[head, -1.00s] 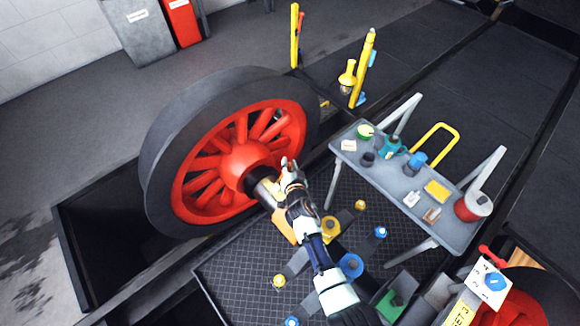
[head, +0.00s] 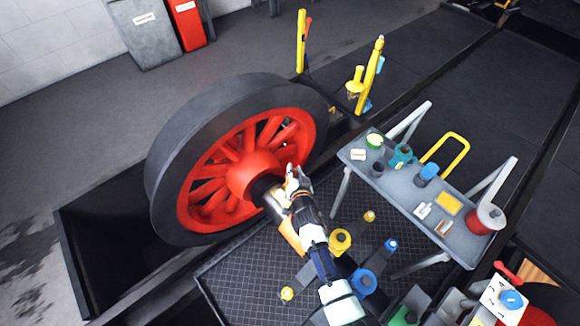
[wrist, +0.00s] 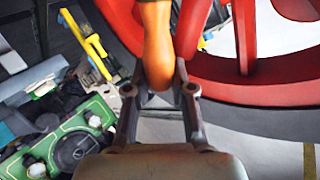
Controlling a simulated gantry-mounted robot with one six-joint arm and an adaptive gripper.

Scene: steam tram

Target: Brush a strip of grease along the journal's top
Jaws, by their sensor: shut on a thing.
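The journal (head: 268,192) is the short dark, shiny stub standing out from the hub of the red-spoked wheel (head: 207,190). My gripper (head: 295,182) is at the journal's outer end, close above it in the head view. In the wrist view my gripper (wrist: 160,70) is shut on an orange-brown handle (wrist: 155,35), likely the grease brush's. The handle points up and out of the wrist picture, so the bristles are out of sight there. I cannot tell whether the brush touches the journal, or whether any grease is on it.
Yellow posts (head: 369,75) stand behind. An open pit (head: 110,235) lies left of the wheel.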

